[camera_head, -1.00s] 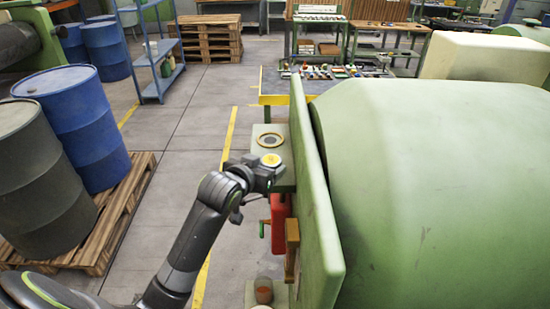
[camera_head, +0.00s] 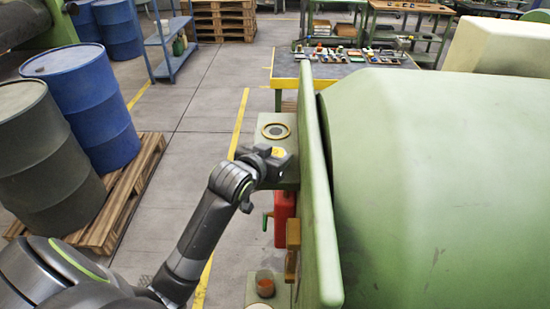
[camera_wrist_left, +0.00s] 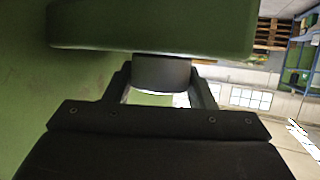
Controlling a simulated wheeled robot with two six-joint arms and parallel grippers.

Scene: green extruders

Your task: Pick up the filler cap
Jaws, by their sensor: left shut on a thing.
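The filler cap shows in the head view as a small yellow-topped disc (camera_head: 279,152) at the green ledge (camera_head: 292,176), partly covered by my left gripper. My left gripper (camera_head: 277,157) reaches in from the left and is shut around it. In the left wrist view, the two fingers (camera_wrist_left: 163,88) stand on either side of a short grey cylinder (camera_wrist_left: 162,73), which looks like the cap's side. The cylinder meets a green slab at the top of that picture; I cannot tell whether there is a gap. My right gripper is not in view.
A round opening with a yellowish rim (camera_head: 275,131) lies just behind on the ledge. A tall green plate (camera_head: 318,190) and the big green machine body (camera_head: 430,180) stand close on the right. A red container (camera_head: 284,215) hangs below.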

